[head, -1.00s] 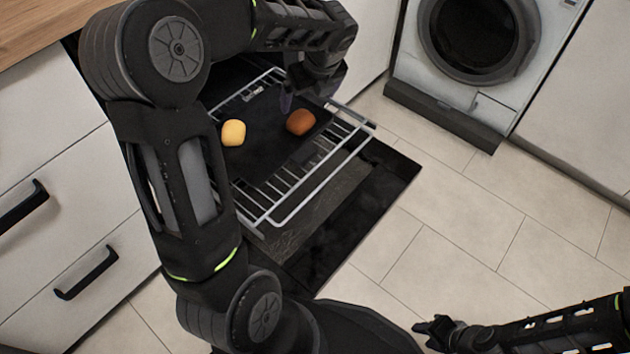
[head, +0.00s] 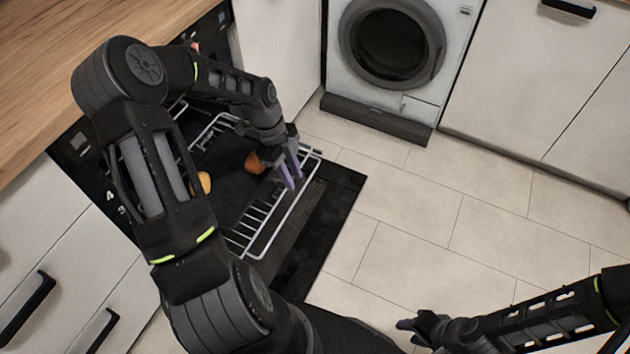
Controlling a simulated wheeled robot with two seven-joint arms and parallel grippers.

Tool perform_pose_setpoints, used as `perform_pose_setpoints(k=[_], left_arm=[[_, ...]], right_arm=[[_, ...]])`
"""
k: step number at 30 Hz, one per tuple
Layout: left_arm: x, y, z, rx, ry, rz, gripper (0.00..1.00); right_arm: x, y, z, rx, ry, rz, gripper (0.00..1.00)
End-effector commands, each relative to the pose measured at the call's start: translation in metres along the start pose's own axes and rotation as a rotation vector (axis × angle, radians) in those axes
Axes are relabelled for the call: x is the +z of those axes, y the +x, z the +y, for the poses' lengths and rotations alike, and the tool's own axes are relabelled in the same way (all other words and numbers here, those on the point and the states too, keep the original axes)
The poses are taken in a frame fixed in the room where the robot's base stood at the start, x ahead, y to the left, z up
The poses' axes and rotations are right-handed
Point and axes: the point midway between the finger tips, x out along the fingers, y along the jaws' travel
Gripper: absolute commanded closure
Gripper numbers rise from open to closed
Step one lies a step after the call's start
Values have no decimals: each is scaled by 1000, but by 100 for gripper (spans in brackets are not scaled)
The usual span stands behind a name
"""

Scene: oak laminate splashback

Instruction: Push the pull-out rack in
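The pull-out rack (head: 271,228) is a silver wire shelf that sticks out of the oven above its lowered black door (head: 318,222). A dark tray (head: 232,187) lies on it with a yellow roll-like item (head: 204,182) and an orange-brown one (head: 253,162). My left arm hides part of the rack and the yellow item. My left gripper (head: 292,178) is over the rack's front right part, its purple fingertips a little apart with nothing seen between them. I cannot tell whether they touch the wire. My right gripper (head: 408,325) is low over the floor, away from the rack; its opening is unclear.
The oven front (head: 100,190) is under a wooden worktop (head: 50,75). White drawers with black handles (head: 28,312) stand at the left. A washing machine (head: 390,55) stands at the back. The tiled floor (head: 420,220) at the right is clear.

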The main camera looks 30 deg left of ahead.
Motion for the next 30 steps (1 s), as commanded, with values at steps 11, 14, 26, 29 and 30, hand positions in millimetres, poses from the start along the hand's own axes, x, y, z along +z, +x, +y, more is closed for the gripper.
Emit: perform_pose_setpoints(k=[11,14,26,29,30], left_arm=[[-15,2,-14,-45,-29,44,100],[-15,3,-14,-45,-28,43,100],[-16,46,-16,-42,-27,45,100],[-18,66,-16,-41,-26,45,100],[-18,74,-17,-41,-26,45,100]], right_arm=[[0,5,2,-1,-3,-1,64],[0,5,2,0,-3,-1,64],[0,14,5,0,-2,0,64],[0,17,7,0,-2,0,64],[0,19,7,0,-2,0,64]])
